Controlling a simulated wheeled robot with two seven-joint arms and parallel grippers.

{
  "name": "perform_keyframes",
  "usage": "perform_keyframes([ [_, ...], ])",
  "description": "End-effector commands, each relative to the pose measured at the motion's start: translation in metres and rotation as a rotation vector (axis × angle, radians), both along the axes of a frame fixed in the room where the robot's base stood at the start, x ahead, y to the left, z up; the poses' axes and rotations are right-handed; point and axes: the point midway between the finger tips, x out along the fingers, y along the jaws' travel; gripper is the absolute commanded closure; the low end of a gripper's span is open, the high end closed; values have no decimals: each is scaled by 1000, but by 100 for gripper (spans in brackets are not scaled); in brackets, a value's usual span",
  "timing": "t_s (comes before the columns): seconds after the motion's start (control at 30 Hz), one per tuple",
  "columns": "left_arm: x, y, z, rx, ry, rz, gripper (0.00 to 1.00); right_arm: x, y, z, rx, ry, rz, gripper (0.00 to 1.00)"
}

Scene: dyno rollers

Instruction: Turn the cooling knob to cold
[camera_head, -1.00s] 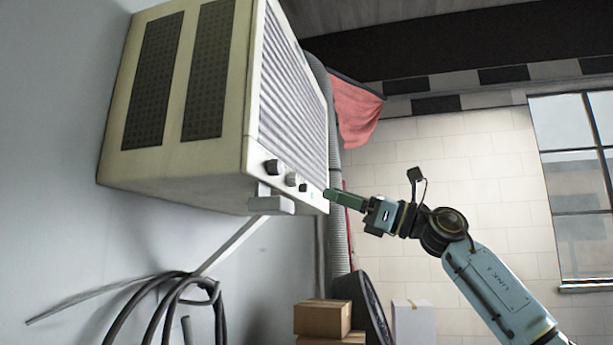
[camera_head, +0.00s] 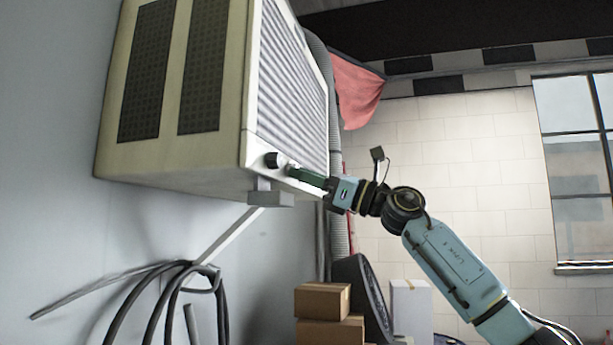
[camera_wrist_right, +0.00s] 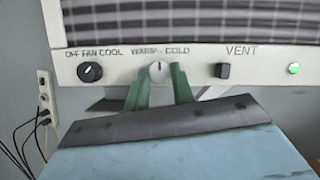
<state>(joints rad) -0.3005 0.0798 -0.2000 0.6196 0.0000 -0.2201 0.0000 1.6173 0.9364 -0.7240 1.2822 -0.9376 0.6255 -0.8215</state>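The air conditioner (camera_head: 190,165) hangs on the wall at the upper left of the head view. In the right wrist view, the white cooling knob (camera_wrist_right: 158,71) sits under the label "WARM - COLD", its pointer mark roughly upright. My right gripper (camera_head: 292,170) is at the control panel, and its green fingers hide the knob in the head view. In the right wrist view the fingers of this gripper (camera_wrist_right: 160,68) are apart, one on each side of the cooling knob. I cannot tell whether they touch it. My left gripper is not in view.
A black fan knob (camera_wrist_right: 90,71) is left of the cooling knob. A black vent switch (camera_wrist_right: 222,71) and a lit green button (camera_wrist_right: 293,68) are to the right. A bracket (camera_head: 270,198) is below the panel; cardboard boxes (camera_head: 322,300) are lower down.

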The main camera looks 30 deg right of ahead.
Motion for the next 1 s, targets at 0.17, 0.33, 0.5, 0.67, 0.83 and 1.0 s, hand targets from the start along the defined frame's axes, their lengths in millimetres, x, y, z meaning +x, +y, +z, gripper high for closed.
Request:
perform_keyframes([
  [0.17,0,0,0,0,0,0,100,0,0,0,0,0,-1,98],
  [0.33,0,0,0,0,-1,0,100,0,0,0,9,7,-1,98],
  [0.5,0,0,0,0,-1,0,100,-1,0,0,46,39,-1,98],
  [0.67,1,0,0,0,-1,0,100,-2,1,0,117,101,-2,98],
  [0.83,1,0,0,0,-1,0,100,-3,2,1,215,183,-4,98],
  [1.0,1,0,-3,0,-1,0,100,-4,3,1,321,271,-4,98],
])
